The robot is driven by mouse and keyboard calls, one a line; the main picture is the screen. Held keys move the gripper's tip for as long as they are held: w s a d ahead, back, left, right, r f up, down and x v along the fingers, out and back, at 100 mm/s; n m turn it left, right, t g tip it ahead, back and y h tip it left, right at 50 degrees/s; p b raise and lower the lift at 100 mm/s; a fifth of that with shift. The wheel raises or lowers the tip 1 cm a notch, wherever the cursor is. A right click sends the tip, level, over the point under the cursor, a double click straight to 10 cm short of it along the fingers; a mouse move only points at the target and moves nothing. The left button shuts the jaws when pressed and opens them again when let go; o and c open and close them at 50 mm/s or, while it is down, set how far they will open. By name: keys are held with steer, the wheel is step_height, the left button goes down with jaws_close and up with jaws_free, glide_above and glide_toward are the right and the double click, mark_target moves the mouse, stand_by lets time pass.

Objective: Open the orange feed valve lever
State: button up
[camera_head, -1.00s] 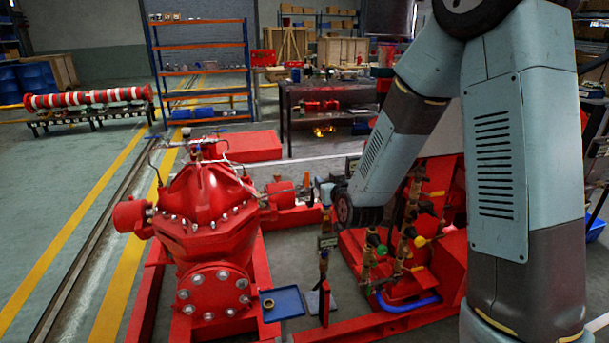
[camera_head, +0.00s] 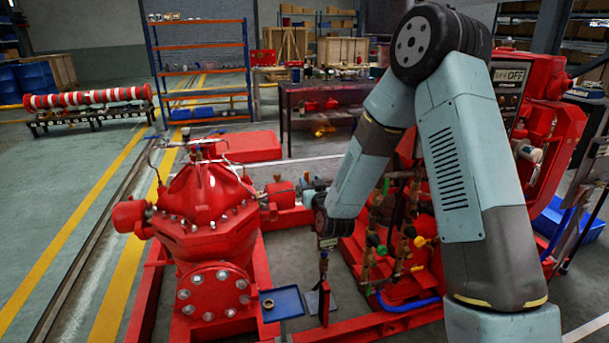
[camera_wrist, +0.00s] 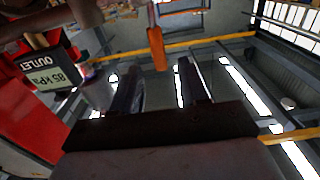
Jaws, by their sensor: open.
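The orange feed valve lever (camera_wrist: 156,48) shows in the wrist view, hanging at top centre with its lower end near the gap between my fingertips. My gripper (camera_wrist: 160,68) is open, one dark finger on each side below the lever, and nothing is visibly clamped. I cannot tell how deep the lever sits relative to the fingers. In the head view my wrist stands between the red pump (camera_head: 205,210) and the valve piping (camera_head: 378,240); it hides the lever there.
A digital gauge marked OUTLET (camera_wrist: 45,70) is close at left in the wrist view. A blue tray (camera_head: 284,304) lies beside the pump. A red control panel (camera_head: 508,85) stands behind my arm. The floor at left is open.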

mark_target(307, 176)
steer(key=x, duration=0.7)
jaws_close()
stand_by(0.4)
